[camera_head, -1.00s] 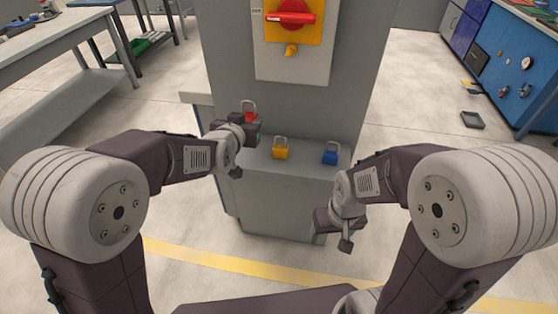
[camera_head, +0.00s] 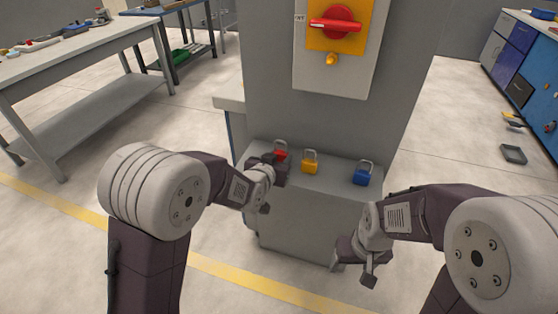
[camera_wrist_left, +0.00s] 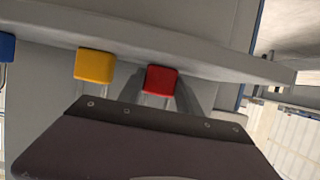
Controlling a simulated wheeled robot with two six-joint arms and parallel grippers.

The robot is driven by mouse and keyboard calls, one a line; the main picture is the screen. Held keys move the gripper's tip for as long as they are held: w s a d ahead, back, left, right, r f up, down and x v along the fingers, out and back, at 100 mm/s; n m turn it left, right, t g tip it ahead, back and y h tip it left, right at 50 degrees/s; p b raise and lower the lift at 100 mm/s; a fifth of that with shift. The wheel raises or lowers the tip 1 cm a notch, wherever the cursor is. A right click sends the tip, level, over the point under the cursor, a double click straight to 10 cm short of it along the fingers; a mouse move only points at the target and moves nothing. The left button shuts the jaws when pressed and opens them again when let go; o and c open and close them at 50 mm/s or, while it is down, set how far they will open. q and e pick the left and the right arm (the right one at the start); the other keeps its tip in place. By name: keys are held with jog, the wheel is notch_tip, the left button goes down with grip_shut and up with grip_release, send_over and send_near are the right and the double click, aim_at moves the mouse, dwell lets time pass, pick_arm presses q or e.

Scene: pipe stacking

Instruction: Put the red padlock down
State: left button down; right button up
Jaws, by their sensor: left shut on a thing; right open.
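The red padlock (camera_head: 281,152) is at the left end of a grey ledge (camera_head: 330,190), left of the yellow padlock (camera_head: 310,164). My left gripper (camera_head: 279,166) is shut on the red padlock. In the left wrist view the red padlock (camera_wrist_left: 162,80) lies between the fingers, with its shackle toward the gripper. I cannot tell whether it touches the ledge. The yellow padlock also shows in the left wrist view (camera_wrist_left: 94,66). My right gripper (camera_head: 354,270) is open and empty, low in front of the ledge.
A blue padlock (camera_head: 362,176) stands at the right of the ledge. Behind is a grey cabinet with a red rotary switch (camera_head: 336,22) on a yellow plate. A workbench (camera_head: 80,42) stands at the left. A grey tray (camera_head: 513,154) lies on the floor at the right.

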pick_arm(q)
jog(key=shift+f, duration=0.2)
jog(key=c, duration=0.8)
grip_release()
jog(key=shift+r, duration=0.2)
jog(key=shift+s+r, duration=0.1)
jog(key=shift+r, duration=0.1)
jog(key=b+v, duration=0.1)
jog(key=v, duration=1)
jog(key=shift+s+a, duration=0.2)
jog(key=shift+s, duration=0.15)
